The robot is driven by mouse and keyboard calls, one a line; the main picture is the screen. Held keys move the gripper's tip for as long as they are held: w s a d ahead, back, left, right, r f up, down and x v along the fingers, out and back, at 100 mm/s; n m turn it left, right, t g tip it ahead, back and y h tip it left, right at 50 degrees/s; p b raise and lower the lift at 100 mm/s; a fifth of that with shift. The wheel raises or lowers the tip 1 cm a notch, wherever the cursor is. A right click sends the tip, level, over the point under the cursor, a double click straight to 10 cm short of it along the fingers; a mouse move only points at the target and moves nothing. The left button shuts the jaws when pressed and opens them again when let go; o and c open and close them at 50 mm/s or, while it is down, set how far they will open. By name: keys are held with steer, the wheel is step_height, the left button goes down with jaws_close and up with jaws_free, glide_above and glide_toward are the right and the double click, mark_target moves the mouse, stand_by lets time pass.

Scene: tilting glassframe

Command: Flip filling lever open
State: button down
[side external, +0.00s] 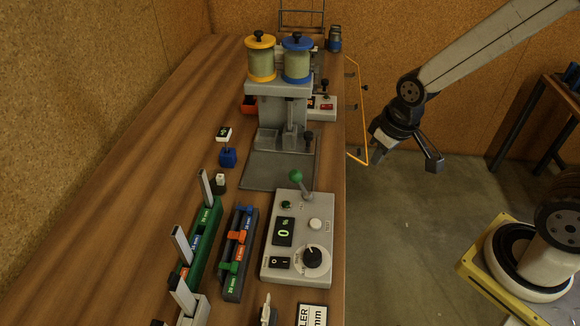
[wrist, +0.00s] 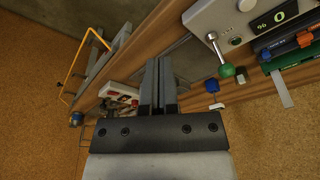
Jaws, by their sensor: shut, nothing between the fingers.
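A grey control box (side external: 297,240) stands near the table's right edge, its display reading 0 %. A lever with a green ball knob (side external: 296,176) rises from its far end, leaning slightly left; the knob also shows in the wrist view (wrist: 227,71). Behind is a grey filling station (side external: 280,88) with a yellow-lidded and a blue-lidded container, and a black-knobbed handle (side external: 309,139) low on its right. No label shows which is the filling lever. My gripper (wrist: 160,68) is shut and empty, off the table's right side, apart from both levers.
A yellow frame (side external: 361,75) stands at the table's right edge, between my wrist and the station. Green and dark racks (side external: 234,268) lie left of the control box. A small blue block (side external: 227,158) sits left of the station.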

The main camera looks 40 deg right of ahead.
steer(key=w+a+r+n, duration=0.1)
steer(key=w+a+n, duration=0.2)
steer(key=w+a, duration=0.45)
steer(key=r+n+g, duration=0.1)
steer(key=n, duration=0.2)
glide_above(300, 184)
steer(key=w+a, duration=0.4)
steer(key=w, duration=0.2)
steer(key=shift+s+r, duration=0.1)
steer(key=shift+s, duration=0.15)
steer(key=shift+s+d+f, duration=0.35)
steer(key=shift+f, duration=1.15)
steer(key=shift+s+d+f, duration=0.3)
steer(key=shift+s+f, duration=0.05)
steer(key=shift+f, duration=1.15)
steer(key=shift+s+d+f, duration=0.35)
steer(key=shift+f, duration=1.15)
